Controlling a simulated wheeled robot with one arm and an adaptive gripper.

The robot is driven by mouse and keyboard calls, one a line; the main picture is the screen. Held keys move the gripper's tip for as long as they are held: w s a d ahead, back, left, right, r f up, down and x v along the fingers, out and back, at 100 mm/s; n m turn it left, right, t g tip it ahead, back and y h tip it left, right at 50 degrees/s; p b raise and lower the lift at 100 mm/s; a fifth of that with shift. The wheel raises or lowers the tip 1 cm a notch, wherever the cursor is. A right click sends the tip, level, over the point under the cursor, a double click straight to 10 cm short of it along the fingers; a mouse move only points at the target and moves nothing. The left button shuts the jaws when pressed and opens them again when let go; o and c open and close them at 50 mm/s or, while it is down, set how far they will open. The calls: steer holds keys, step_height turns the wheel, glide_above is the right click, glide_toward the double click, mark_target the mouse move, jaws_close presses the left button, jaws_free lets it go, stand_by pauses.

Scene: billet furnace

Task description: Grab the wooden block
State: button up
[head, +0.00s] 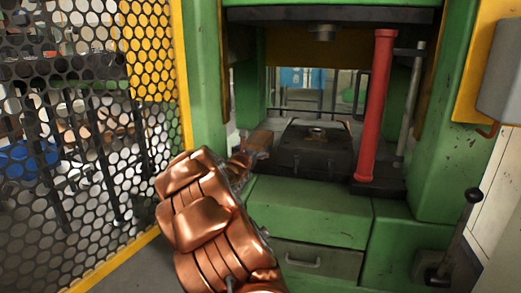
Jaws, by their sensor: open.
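The wooden block (260,139) looks like a small brown piece at the left end of the press bed, left of the black die block. My gripper (247,156) is at the end of my copper-coloured arm, right in front of the wooden block and overlapping its lower part in the head view. The gripper is small here and partly hidden behind my arm. It is open. I cannot tell whether its fingers touch the block or stand on both sides of it.
A black die block (312,150) sits on the bed of the green press (310,208). A red column (376,105) stands at the right of the opening. A perforated guard (70,200) with a yellow frame closes the left. A black-knobbed lever (462,232) stands at the lower right.

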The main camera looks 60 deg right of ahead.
mark_target(258, 139)
steer(key=shift+d+r, duration=0.35)
steer(key=shift+d, duration=0.25)
steer(key=shift+w+d, duration=0.2)
steer(key=shift+d, duration=0.15)
steer(key=shift+w+d+f+b, duration=0.2)
steer(key=shift+f+b, duration=0.15)
steer(key=shift+f, duration=0.05)
steer(key=shift+d, duration=0.1)
steer(key=shift+w+x, duration=0.25)
steer(key=shift+x, duration=1.5)
steer(key=shift+w+d, duration=0.2)
steer(key=shift+d, duration=0.45)
steer(key=c, duration=1.5)
